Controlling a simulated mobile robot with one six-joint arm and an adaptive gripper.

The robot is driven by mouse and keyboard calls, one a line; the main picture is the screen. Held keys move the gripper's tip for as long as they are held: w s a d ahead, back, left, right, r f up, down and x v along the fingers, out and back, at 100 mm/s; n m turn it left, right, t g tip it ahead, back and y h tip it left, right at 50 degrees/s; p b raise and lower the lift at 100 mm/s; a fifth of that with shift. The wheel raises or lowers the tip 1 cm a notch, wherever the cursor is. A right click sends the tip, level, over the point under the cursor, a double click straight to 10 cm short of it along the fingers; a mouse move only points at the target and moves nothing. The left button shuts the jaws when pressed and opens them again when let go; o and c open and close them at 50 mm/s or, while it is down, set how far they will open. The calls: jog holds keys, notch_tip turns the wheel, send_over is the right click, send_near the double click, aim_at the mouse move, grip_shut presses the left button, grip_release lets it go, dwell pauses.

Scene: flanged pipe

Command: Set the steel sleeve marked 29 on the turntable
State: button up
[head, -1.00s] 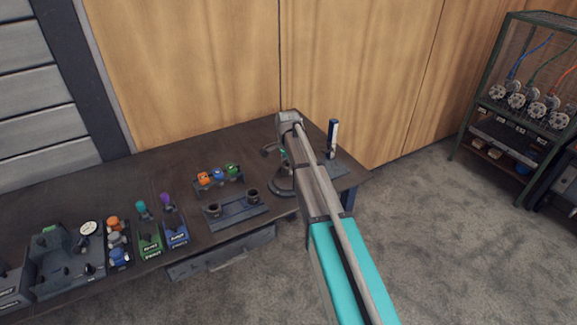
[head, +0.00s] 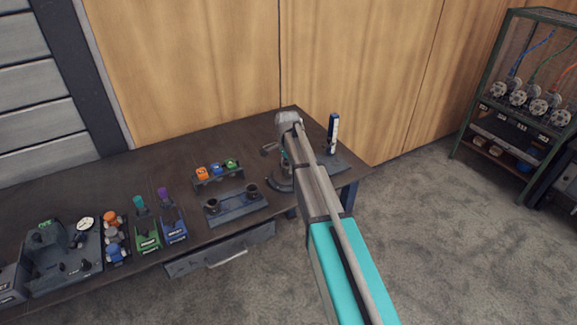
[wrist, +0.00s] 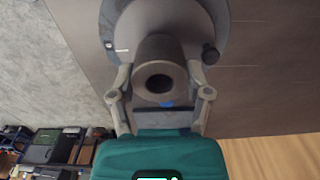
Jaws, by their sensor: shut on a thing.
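A grey steel sleeve (wrist: 160,72) with a round bore is between my gripper's fingers (wrist: 163,92) in the wrist view, and they are shut on it. No number can be read on it. The round grey turntable (wrist: 204,22) lies directly beyond the sleeve, which overlaps it in this view. I cannot tell whether they touch. In the head view the turntable (head: 279,185) shows only partly at the right end of the bench, and my arm hides the sleeve and fingertips.
The dark bench (head: 160,165) carries a block with two dark cups (head: 232,203) left of the turntable. Behind that is a rack of coloured pieces (head: 217,172). A blue-and-white upright item (head: 332,133) stands right of my arm. Green and blue holders (head: 160,237) stand farther left.

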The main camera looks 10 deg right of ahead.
jog(key=shift+f+b, duration=0.5)
dwell(0.8)
dwell(0.4)
jog(key=o, duration=1.4)
jog(key=shift+c, duration=0.2)
notch_tip(320, 180, up, 7)
jog(key=p, duration=0.7)
jog(key=shift+s, duration=0.15)
jog(key=s+n, duration=1.4)
jog(key=s, duration=1.4)
jog(key=shift+s+d, duration=0.15)
jog(key=shift+s, duration=0.25)
